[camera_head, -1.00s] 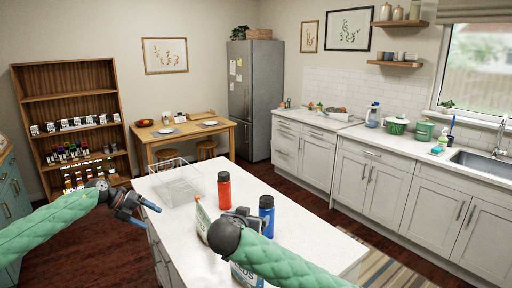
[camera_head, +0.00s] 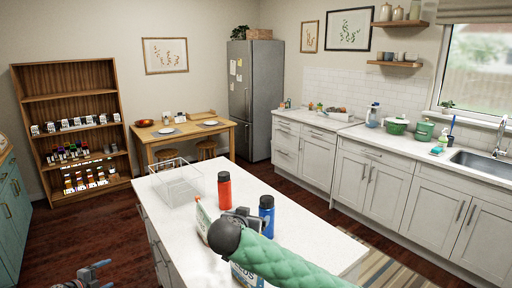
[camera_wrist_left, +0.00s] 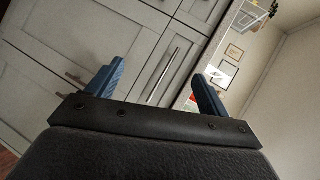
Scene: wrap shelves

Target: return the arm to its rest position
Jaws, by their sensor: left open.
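My left gripper (camera_head: 90,275) shows at the bottom left edge of the head view, low beside the island, with most of its arm out of the picture. In the left wrist view its two blue fingers (camera_wrist_left: 156,88) stand wide apart with nothing between them. Grey cabinet fronts (camera_wrist_left: 130,50) fill the background behind them. My right arm comes in from the lower right over the island, and its dark wrist (camera_head: 228,236) hides the gripper's fingers, so I cannot tell its state.
A wooden shelf (camera_head: 70,97) stands at the back left. Dark floor (camera_head: 90,232) lies open left of the island.

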